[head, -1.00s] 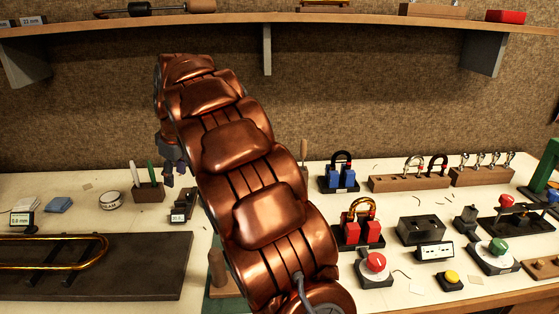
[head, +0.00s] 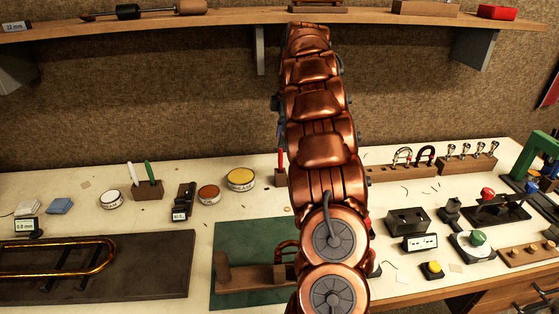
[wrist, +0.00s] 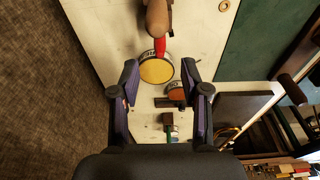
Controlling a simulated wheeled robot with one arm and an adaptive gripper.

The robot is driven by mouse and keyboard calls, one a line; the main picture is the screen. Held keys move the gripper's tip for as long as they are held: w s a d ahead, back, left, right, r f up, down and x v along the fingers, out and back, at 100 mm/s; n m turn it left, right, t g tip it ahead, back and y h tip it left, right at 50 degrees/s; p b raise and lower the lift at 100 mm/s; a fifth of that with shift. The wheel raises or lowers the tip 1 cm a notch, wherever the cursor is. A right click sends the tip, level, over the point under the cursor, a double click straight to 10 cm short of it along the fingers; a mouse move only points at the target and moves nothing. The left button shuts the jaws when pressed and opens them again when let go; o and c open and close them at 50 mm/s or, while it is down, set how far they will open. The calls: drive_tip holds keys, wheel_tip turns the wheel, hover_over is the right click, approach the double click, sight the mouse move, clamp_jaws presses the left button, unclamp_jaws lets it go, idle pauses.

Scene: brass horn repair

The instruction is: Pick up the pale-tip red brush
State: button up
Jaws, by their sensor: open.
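A red upright brush handle (head: 280,160) stands in a small wooden block (head: 279,179) near the back of the bench, just left of my arm, which hides part of it. In the wrist view a red handle (wrist: 160,48) shows at the top middle, beside the yellow-topped tin, with a brown wooden piece at its upper end. No pale tip can be made out clearly. My gripper (wrist: 161,68) is open and empty, its two fingers apart below the red handle in the wrist view. In the head view it is mostly hidden behind my arm.
The yellow tin (head: 241,179), a red-brown tin (head: 209,194) and a dark gauge (head: 184,201) stand left of the brush. A block with white and green pens (head: 148,188) is farther left. The green mat (head: 228,238) lies in front. A shelf (head: 225,27) spans above.

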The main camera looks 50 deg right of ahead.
sight(279, 164)
drive_tip(key=shift+w+a+f+p, duration=0.1)
drive_tip(key=shift+a+f+p, duration=0.1)
drive_tip(key=shift+f, duration=0.45)
drive_tip(key=shift+w+a+f+p, duration=0.1)
drive_tip(key=shift+f+p, duration=0.1)
drive_tip(key=shift+f, duration=0.45)
drive_tip(key=shift+s+d+f+p, duration=0.1)
drive_tip(key=shift+f+p, duration=0.3)
drive_tip(key=shift+f, duration=0.15)
drive_tip(key=shift+w+f+p, duration=0.2)
drive_tip(key=shift+f+p, duration=0.55)
drive_tip(key=shift+f, duration=1.25)
drive_tip(key=shift+c, duration=0.2)
clamp_jaws()
